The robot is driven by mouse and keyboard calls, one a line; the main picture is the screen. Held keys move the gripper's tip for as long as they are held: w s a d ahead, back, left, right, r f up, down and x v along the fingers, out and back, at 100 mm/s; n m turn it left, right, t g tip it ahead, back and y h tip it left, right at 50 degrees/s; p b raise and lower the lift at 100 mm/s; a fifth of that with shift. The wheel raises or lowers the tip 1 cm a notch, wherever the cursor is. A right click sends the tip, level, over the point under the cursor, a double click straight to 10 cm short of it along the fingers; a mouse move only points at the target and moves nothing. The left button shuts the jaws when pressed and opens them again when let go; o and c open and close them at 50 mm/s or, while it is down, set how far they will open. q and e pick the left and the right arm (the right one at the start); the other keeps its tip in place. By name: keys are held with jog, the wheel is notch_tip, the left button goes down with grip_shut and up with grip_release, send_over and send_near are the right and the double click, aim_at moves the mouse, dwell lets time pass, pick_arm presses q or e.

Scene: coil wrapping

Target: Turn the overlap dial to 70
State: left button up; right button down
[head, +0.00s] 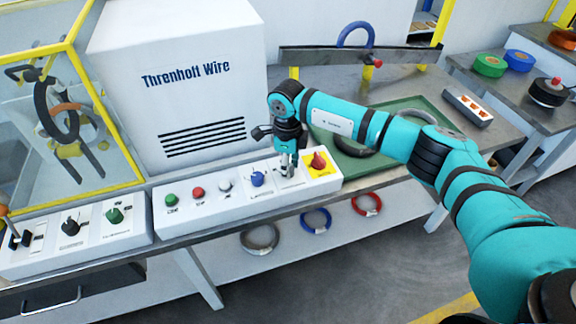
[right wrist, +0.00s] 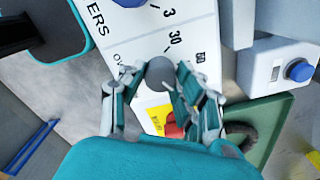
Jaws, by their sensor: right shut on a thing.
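The overlap dial (right wrist: 160,72) is a round grey knob on the white control panel (right wrist: 110,55). In the right wrist view its printed scale shows 30 and another number beyond it, partly turned away; I cannot read where the dial points. My right gripper (right wrist: 152,80) is shut on the dial, with a finger on either side of it. In the head view the right gripper (head: 288,163) reaches down onto the panel between the blue knob (head: 257,179) and the red switch on a yellow plate (head: 318,161), and hides the dial. My left gripper is not in view.
Green (head: 171,200), red (head: 198,192) and white (head: 224,186) buttons sit farther left on the panel. A green tray (head: 350,167) with a dark ring lies behind my right arm. The white wire machine (head: 180,60) stands behind the panel.

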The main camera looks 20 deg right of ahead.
jog(key=shift+r, duration=0.1)
jog(key=c, duration=0.9)
grip_release()
jog(key=shift+c, duration=0.2)
notch_tip(320, 180, up, 12)
jog(key=shift+s, duration=0.1)
